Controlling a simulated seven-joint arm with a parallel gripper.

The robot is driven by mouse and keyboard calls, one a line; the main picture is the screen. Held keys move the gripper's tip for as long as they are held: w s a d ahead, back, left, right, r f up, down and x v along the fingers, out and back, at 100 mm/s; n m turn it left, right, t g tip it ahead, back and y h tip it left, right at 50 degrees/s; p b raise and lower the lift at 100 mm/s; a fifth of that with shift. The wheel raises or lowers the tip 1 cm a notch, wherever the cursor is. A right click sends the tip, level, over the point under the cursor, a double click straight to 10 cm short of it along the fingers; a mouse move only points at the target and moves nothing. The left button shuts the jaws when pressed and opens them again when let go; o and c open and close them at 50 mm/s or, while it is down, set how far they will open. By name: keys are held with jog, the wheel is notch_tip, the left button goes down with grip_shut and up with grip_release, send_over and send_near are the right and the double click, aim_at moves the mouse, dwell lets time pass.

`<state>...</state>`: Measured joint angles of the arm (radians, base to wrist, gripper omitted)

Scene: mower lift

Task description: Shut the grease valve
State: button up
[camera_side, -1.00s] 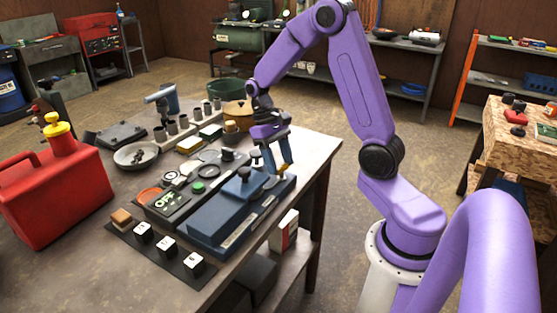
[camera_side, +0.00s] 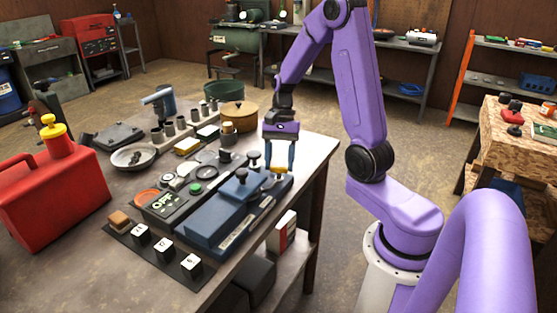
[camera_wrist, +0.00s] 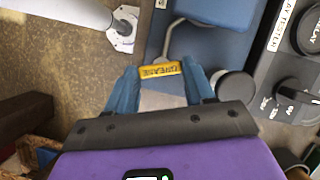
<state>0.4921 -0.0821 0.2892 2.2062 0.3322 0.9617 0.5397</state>
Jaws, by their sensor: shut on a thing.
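The grease valve's yellow handle (camera_wrist: 160,69), lettered "GREASE", sits on a bent grey lever (camera_wrist: 175,40) in the wrist view. In the side view the yellow handle (camera_side: 279,169) shows at the far right end of the blue lift unit (camera_side: 222,205). My gripper (camera_side: 280,167) points down there, with its blue fingers on either side of the handle. In the wrist view my gripper (camera_wrist: 160,76) is shut on the handle, one finger at each end. The valve body under the lever is not clearly visible.
Dark round knobs (camera_side: 253,156) stand close to the left of my gripper. A red fuel can (camera_side: 50,200) stands at the table's left. Open floor lies beyond the table's right edge.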

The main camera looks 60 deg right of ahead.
jog(key=shift+s+d+m+t, duration=0.1)
jog(key=shift+m+t, duration=0.35)
jog(key=shift+m, duration=0.65)
jog(key=shift+s+m+t, duration=0.1)
jog(key=shift+m+t, duration=0.35)
jog(key=shift+m, duration=0.65)
jog(key=o, duration=1)
jog(key=shift+o, duration=0.2)
jog(key=v, duration=1.7)
jog(key=shift+d+r, duration=0.15)
jog(key=shift+d, duration=0.1)
